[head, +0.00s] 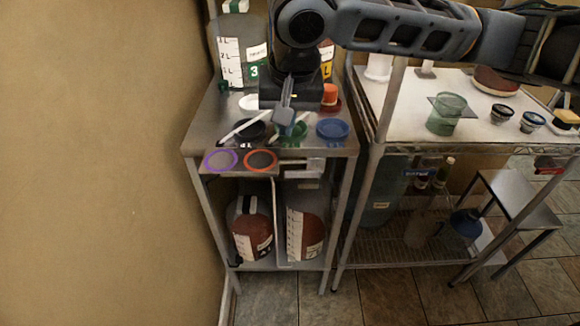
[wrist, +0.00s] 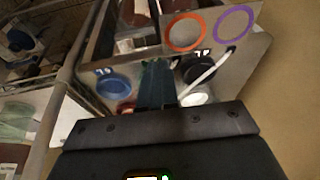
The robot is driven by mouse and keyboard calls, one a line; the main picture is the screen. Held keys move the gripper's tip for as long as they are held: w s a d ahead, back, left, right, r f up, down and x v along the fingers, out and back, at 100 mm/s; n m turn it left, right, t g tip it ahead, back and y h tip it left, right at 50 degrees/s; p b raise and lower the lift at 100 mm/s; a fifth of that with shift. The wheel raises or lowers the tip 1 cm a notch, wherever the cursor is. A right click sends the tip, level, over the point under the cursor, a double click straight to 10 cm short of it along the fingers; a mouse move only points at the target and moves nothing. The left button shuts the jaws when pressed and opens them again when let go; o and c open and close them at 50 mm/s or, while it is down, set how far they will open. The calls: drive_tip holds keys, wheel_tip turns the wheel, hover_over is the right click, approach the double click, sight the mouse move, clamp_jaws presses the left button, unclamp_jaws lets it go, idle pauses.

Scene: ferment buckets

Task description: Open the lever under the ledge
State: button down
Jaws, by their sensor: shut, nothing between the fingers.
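My gripper (head: 284,116) is shut and empty, pointing down over the steel table (head: 200,132), above the dishes near its front. In the wrist view its shut fingers (wrist: 152,78) cover part of the green dish. A ledge (head: 212,172) with a purple ring (head: 220,160) and an orange ring (head: 260,160) juts from the table's front edge. Right of the rings, under that edge, is a pale grey bracket-like piece (head: 303,169); I cannot tell whether it is the lever or how it is set. My gripper is above and behind it, apart from it.
A black dish (head: 252,131), green dish (head: 292,131) and blue dish (head: 333,129) stand on the table. A white tube (head: 240,129) lies by the black dish. Two vessels (head: 251,235) with red-brown contents stand on the lower shelf. A wall is left, a wire rack (head: 400,250) right.

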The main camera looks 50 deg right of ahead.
sight(297, 171)
drive_tip(key=shift+s+d+f+m+g+h, duration=0.15)
drive_tip(key=shift+s+d+g+h, duration=0.1)
drive_tip(key=shift+s+d, duration=0.25)
drive_tip(key=shift+s+d+r+m+g+h, duration=0.15)
drive_tip(key=shift+s+d+h, duration=0.1)
drive_tip(key=shift+d, duration=0.4)
drive_tip(key=shift+f, duration=0.15)
drive_tip(key=x, duration=0.9)
drive_tip(key=p+x, duration=0.1)
drive_tip(key=x, duration=0.3)
drive_tip(key=shift+s+a+f, duration=0.2)
drive_tip(key=shift+a+f, duration=0.1)
drive_tip(key=shift+f, duration=0.2)
drive_tip(key=shift+a, duration=0.15)
